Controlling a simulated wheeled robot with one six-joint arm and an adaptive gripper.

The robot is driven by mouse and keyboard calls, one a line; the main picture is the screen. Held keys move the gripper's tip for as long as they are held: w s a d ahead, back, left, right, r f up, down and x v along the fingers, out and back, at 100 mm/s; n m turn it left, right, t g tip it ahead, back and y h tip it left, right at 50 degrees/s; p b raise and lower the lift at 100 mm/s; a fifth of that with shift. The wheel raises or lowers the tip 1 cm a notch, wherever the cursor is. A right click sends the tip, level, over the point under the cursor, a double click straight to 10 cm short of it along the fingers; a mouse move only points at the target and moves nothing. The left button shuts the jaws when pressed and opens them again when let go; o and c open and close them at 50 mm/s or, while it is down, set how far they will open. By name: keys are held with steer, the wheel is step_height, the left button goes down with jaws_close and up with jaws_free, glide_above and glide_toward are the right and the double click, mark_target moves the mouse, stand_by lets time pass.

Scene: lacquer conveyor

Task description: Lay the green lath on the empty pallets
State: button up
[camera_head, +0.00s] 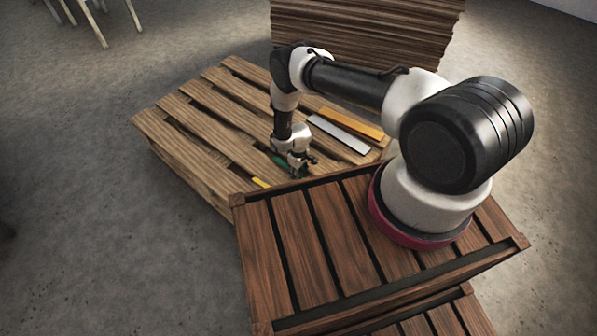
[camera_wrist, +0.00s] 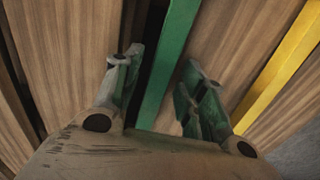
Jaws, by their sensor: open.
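The green lath (camera_head: 279,160) lies on the light-brown pallet stack (camera_head: 190,143), mostly hidden behind my gripper in the head view. In the wrist view the green lath (camera_wrist: 166,70) runs up the picture between my two fingers. My gripper (camera_head: 303,166) is low over the near side of this stack. In the wrist view my gripper (camera_wrist: 160,78) is open, with one finger on each side of the lath and gaps showing beside it. I cannot make out a separate empty pallet.
A yellow lath (camera_wrist: 287,68) lies to the right of the green one. A grey-white lath (camera_head: 338,134) and an orange lath (camera_head: 350,123) lie on the stack's right side. A tall brown layered stack (camera_head: 365,30) stands behind. Bare floor (camera_head: 80,210) is free at left.

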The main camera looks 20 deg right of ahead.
steer(key=w+d+r+m+t, duration=0.1)
steer(key=w+r, duration=0.3)
steer(key=r, duration=1.4)
steer(key=w+d+r, duration=0.1)
steer(key=w+r, duration=0.2)
steer(key=r, duration=1.5)
steer(key=s+d+r+m, duration=0.2)
steer(key=d+r, duration=0.1)
steer(key=r, duration=1.7)
steer(key=s+d+r+m+t, duration=0.1)
steer(key=s+d+r, duration=0.2)
steer(key=s+r, duration=0.5)
steer(key=s+d+r+m+t, duration=0.1)
steer(key=s+d+r, duration=0.3)
steer(key=r, duration=0.6)
steer(key=s+d+r+m, duration=0.1)
steer(key=s+r, duration=0.2)
steer(key=s, duration=0.8)
steer(key=s+d+r+t, duration=0.1)
steer(key=s+d+r, duration=0.1)
steer(key=s, duration=1)
steer(key=shift+r+m, duration=0.4)
steer(key=shift+r, duration=0.15)
